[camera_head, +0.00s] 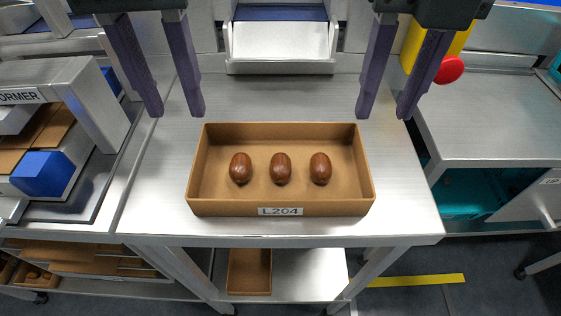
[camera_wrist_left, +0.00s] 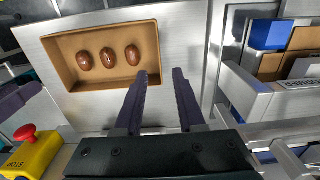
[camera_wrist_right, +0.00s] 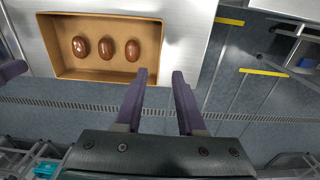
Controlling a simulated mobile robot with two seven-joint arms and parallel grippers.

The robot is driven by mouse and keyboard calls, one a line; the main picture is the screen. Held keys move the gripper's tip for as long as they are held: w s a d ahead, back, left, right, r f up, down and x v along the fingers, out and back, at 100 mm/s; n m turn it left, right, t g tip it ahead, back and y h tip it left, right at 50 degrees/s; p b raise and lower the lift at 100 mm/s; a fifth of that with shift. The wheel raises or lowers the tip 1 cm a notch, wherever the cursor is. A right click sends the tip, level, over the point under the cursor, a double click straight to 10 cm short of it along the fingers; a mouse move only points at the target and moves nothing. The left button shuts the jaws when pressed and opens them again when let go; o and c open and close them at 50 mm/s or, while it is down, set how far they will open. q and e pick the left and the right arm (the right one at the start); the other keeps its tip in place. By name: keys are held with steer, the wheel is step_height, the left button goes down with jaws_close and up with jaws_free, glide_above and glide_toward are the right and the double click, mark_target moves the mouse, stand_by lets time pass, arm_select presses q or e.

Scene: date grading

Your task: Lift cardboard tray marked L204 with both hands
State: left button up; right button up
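The brown cardboard tray (camera_head: 281,209) marked L204 rests on the metal table and holds three brown dates (camera_head: 281,168) in a row. The tray also shows in the left wrist view (camera_wrist_left: 104,85) and the right wrist view (camera_wrist_right: 108,77). My left gripper (camera_head: 177,112) is open and empty, behind and left of the tray's back left corner. My right gripper (camera_head: 384,112) is open and empty, behind and right of the back right corner. In the head view the fingers of both grippers appear apart from the tray.
The metal table (camera_head: 400,215) is bare around the tray. A machine with a blue block (camera_head: 40,174) stands at the left. A red button (camera_head: 449,69) on a yellow housing is at the right rear. Another brown tray (camera_head: 249,271) lies on the shelf below.

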mark_target(366, 157)
arm_select(q)
steer(key=shift+f, duration=0.1)
arm_select(e)
steer(key=shift+f, duration=0.1)
